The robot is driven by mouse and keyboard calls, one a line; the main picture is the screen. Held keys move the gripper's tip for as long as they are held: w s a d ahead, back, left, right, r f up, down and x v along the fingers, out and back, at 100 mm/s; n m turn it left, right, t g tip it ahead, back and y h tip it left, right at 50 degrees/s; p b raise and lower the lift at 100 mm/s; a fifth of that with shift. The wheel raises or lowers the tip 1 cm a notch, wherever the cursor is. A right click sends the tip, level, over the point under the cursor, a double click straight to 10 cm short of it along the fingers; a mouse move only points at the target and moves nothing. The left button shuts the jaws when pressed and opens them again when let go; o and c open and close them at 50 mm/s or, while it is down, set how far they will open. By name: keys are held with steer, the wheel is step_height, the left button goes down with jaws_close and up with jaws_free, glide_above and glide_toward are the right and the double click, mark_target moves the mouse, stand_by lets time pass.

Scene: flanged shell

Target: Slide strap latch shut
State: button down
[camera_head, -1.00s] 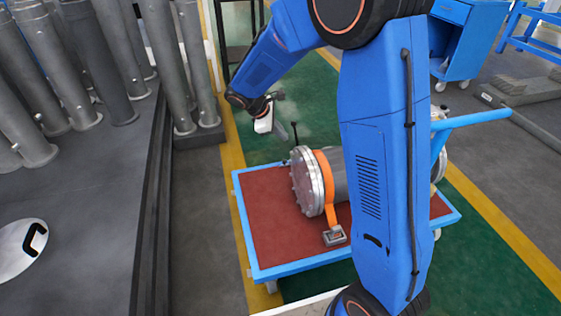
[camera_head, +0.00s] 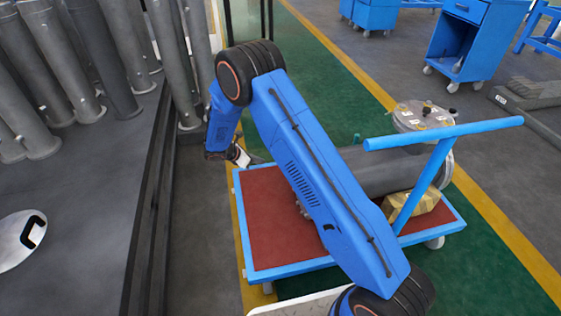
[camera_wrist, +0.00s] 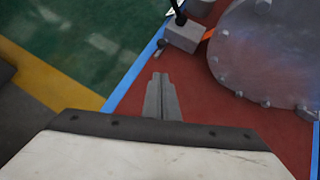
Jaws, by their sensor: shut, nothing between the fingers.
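The grey strap latch block (camera_wrist: 184,34) shows at the top of the wrist view, with a black stalk standing up from it. A short piece of orange strap (camera_wrist: 208,34) runs from it towards the shell's round flange (camera_wrist: 265,55). My gripper (camera_wrist: 160,78) is shut and empty, its tips apart from the latch and pointing towards it. In the head view my gripper (camera_head: 246,158) is at the cart's far left corner. My arm hides the strap, the latch and the near flange there; the shell's grey body (camera_head: 385,173) shows to its right.
The shell lies on a red-topped cart with a blue frame (camera_head: 300,266). A blue handle (camera_head: 445,133) rises at its right. A wooden block (camera_head: 418,203) sits under the shell's right end. Grey pipes (camera_head: 120,60) stand at left. Green floor beyond the cart is clear.

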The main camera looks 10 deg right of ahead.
steer(key=shift+f, duration=0.15)
steer(key=x, duration=0.9)
steer(key=shift+d, duration=0.1)
steer(key=d, duration=0.1)
steer(key=w+d, duration=0.1)
steer(key=d, duration=0.1)
steer(key=shift+w+f, duration=0.2)
steer(key=shift+f, duration=0.05)
steer(key=shift+w+d, duration=0.25)
steer(key=shift+d, duration=0.3)
steer(key=d, duration=0.3)
steer(key=shift+d, duration=0.3)
